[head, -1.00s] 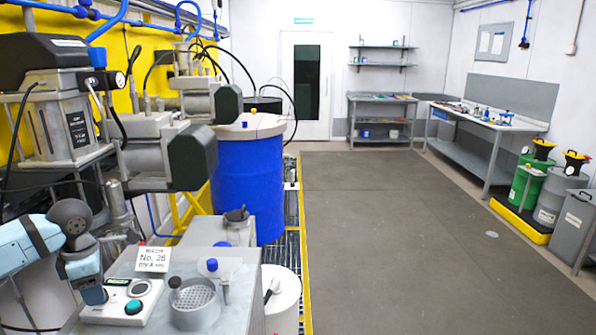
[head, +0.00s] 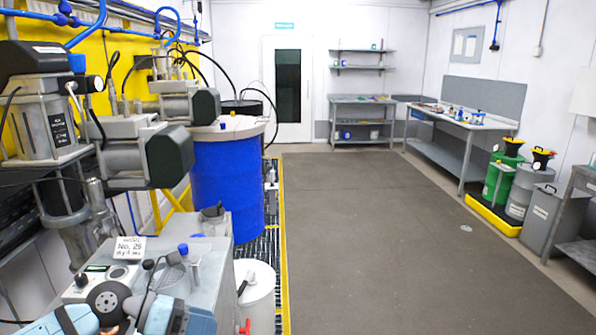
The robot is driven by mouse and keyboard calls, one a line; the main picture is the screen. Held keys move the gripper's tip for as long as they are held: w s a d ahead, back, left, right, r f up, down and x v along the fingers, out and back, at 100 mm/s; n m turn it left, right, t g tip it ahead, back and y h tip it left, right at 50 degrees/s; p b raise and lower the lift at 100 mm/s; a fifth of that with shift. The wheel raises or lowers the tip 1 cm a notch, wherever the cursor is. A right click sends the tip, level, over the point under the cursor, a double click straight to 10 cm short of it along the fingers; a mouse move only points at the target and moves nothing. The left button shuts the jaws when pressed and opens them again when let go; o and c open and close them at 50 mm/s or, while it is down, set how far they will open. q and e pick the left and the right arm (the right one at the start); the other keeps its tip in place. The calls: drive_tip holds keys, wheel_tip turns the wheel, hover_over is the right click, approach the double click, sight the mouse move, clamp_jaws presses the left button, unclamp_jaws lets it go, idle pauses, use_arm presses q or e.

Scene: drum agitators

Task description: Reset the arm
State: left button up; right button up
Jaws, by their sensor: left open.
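My left gripper (head: 188,319) is low in the head view, at the bottom edge in front of the grey bench. The arm comes in from the lower left, with light blue links and a dark round joint. The gripper is open, but its fingers are hardly visible and partly cut off by the frame. I see nothing held in it. My right gripper is not in view.
The grey bench (head: 212,268) carries a white sign (head: 129,248), a control box (head: 88,282) and a mesh cup (head: 172,280). Grey agitator motors (head: 135,150) hang at left. The floor (head: 375,230) is clear.

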use_arm(q)
drive_tip(key=s+d+r+n+t+h, duration=0.2)
drive_tip(key=d+r+n+t+h, duration=0.3)
drive_tip(key=n+t, duration=0.65)
drive_tip(key=s+a+f+n+g+y, duration=0.1)
drive_tip(key=s+a+f+n+y, duration=0.5)
drive_tip(key=n+y, duration=0.6)
drive_tip(key=s+a+f+n+g+y, duration=0.1)
drive_tip(key=s+a+f+n+y, duration=0.2)
drive_tip(key=a+f+n+y, duration=0.8)
drive_tip(key=s+d+f+n+g+h, duration=0.2)
drive_tip(key=s+d+n+g, duration=0.15)
drive_tip(key=s, duration=0.45)
drive_tip(key=s+d+f+n+g+h, duration=0.2)
drive_tip(key=s+n+g+h, duration=0.1)
drive_tip(key=s+n+g, duration=0.3)
drive_tip(key=w+d+f+m+t+h+p, duration=0.2)
drive_tip(key=w+d+f+t+p, duration=0.2)
drive_tip(key=f+t, duration=0.4)
drive_tip(key=shift+w+d+f+h+p, duration=0.25)
drive_tip(key=shift+d+h+p, duration=0.15)
drive_tip(key=shift+d+p, duration=0.6)
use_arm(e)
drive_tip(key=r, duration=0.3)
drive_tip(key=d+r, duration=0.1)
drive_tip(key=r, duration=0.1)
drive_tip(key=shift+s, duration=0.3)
